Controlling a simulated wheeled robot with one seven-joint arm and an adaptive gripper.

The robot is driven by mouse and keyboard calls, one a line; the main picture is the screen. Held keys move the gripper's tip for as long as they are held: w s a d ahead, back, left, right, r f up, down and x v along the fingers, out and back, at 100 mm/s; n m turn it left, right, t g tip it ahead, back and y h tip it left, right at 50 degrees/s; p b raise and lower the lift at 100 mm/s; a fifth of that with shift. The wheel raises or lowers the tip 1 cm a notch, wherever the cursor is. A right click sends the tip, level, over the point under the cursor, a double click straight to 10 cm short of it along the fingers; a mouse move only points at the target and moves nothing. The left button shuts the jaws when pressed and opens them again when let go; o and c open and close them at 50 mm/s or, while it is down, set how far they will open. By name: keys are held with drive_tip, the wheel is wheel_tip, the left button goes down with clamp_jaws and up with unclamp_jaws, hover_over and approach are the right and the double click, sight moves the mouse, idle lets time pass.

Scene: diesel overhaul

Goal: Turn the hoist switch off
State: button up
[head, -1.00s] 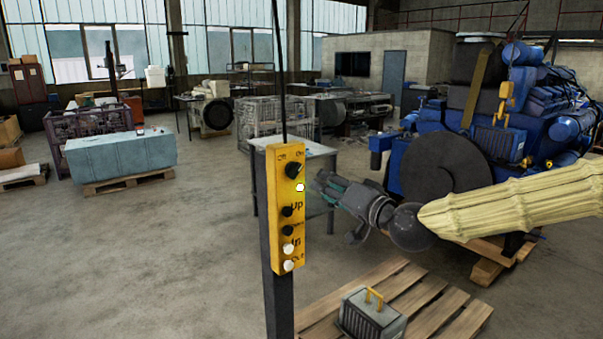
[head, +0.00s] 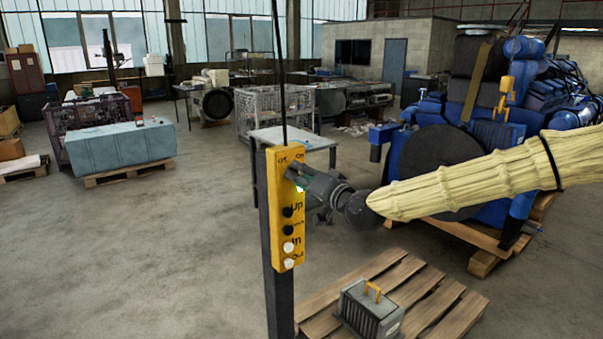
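The yellow hoist control box (head: 287,222) stands on a dark post in the middle of the head view. It has an Off/On rotary switch near its top and black and white buttons below, beside the words Up, In and others. My gripper (head: 293,177) reaches in from the right, with its fingertips at the switch. The gripper covers the switch knob, so its setting is hidden. I cannot tell whether the fingers touch or grip the knob.
A wooden pallet (head: 441,307) with a grey finned block (head: 370,311) lies at the lower right. A big blue engine (head: 420,165) stands behind my arm. A grey table (head: 318,137) is behind the box. The floor at left (head: 130,260) is clear.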

drive_tip(key=shift+w+a, duration=0.1)
drive_tip(key=shift+c, duration=0.2)
clamp_jaws()
drive_tip(key=shift+f+b, duration=0.1)
drive_tip(key=shift+b, duration=0.3)
drive_tip(key=shift+n+b, duration=8.9)
drive_tip(key=shift+b, duration=0.6)
